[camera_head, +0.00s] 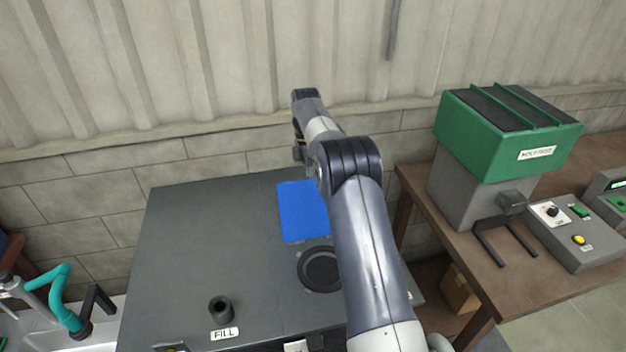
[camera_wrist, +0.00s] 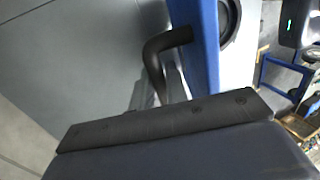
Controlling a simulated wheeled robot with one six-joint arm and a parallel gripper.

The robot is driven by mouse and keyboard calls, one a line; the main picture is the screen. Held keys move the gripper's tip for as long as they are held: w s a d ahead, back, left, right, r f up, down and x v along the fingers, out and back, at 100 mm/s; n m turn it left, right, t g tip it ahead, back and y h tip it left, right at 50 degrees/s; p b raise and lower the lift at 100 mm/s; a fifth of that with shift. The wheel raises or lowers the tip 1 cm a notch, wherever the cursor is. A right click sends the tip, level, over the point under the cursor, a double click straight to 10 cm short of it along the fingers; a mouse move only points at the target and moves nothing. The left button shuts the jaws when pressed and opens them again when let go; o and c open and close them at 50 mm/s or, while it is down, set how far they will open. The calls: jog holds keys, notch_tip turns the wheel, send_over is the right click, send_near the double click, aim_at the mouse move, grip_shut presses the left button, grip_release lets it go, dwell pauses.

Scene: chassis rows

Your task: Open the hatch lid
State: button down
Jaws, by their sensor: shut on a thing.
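The hatch lid (camera_head: 301,211) is a blue panel on top of a dark grey cabinet (camera_head: 205,245). In the wrist view the blue panel (camera_wrist: 207,60) shows as a narrow strip, so it looks steeply angled to that camera. Its bent black handle (camera_wrist: 157,62) stands out on the left of the strip. My gripper (camera_wrist: 170,90) is shut on the handle; the fingertips are mostly hidden behind the dark gripper body. In the head view my arm covers the lid's right side. I cannot tell exactly how far the lid is raised.
A black round ring (camera_head: 320,269) lies on the cabinet in front of the lid. A short black filler neck (camera_head: 221,308) stands front left. A brown table (camera_head: 510,285) with a green-topped machine (camera_head: 510,135) stands at right. A block wall is close behind.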

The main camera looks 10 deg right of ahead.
jog(key=shift+w+f, duration=0.25)
jog(key=shift+f, duration=0.2)
jog(key=c, duration=1.8)
grip_release()
jog(key=shift+w, duration=0.1)
jog(key=shift+o, duration=0.6)
jog(key=shift+w+f, duration=0.25)
jog(key=shift+w, duration=0.05)
jog(key=shift+o, duration=1.4)
jog(key=shift+r, duration=0.3)
